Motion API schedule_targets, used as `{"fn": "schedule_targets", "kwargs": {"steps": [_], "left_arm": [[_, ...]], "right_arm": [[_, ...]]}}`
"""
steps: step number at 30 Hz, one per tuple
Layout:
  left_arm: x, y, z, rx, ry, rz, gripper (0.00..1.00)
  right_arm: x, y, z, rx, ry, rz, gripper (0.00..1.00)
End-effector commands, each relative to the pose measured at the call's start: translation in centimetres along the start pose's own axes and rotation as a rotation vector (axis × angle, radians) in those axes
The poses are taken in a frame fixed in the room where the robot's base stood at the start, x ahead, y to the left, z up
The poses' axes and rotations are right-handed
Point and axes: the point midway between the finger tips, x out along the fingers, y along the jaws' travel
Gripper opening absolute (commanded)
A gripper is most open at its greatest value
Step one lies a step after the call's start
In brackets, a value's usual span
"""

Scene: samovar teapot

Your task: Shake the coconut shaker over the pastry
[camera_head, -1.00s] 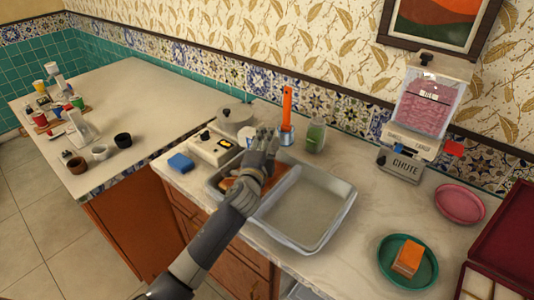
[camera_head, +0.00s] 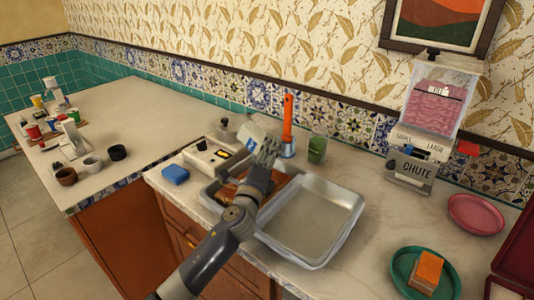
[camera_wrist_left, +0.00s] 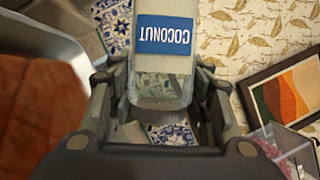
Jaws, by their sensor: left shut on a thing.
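The coconut shaker (camera_head: 247,138), a clear container with a blue label, is held tilted in my left gripper (camera_head: 266,150). In the left wrist view the shaker (camera_wrist_left: 164,65) sits between the fingers, its label reading COCONUT upside down. The gripper is above a tray with a brown, pastry-like slab (camera_head: 284,188), which the hand partly covers. An orange-topped block (camera_head: 428,270) lies on a green plate (camera_head: 452,285) at the right. I cannot tell for certain which one is the pastry. My right gripper is out of view.
An empty metal tray (camera_head: 318,210) is right of the hand. An orange-handled tool (camera_head: 288,120) and a green jar (camera_head: 317,150) stand behind. A pink-filled dispenser (camera_head: 435,105), a pink plate (camera_head: 476,213) and a blue sponge (camera_head: 175,175) are around. Several cups stand on the left counter.

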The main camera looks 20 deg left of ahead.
Motion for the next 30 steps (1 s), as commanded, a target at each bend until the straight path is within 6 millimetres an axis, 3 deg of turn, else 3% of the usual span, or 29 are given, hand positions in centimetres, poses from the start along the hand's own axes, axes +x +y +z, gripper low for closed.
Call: {"fn": "schedule_targets", "kwargs": {"steps": [13, 21, 30], "left_arm": [[-0.1, -0.2, 0.1, -0.002, 0.0, -0.001, 0.15], [0.4, -2.6, 1.2, -0.002, -0.001, -0.001, 0.15], [-0.1, 0.2, -0.1, -0.003, 0.0, -0.001, 0.15]], "right_arm": [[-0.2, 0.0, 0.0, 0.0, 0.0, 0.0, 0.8], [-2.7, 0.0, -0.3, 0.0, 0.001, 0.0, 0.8], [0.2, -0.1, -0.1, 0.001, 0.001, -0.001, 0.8]]}}
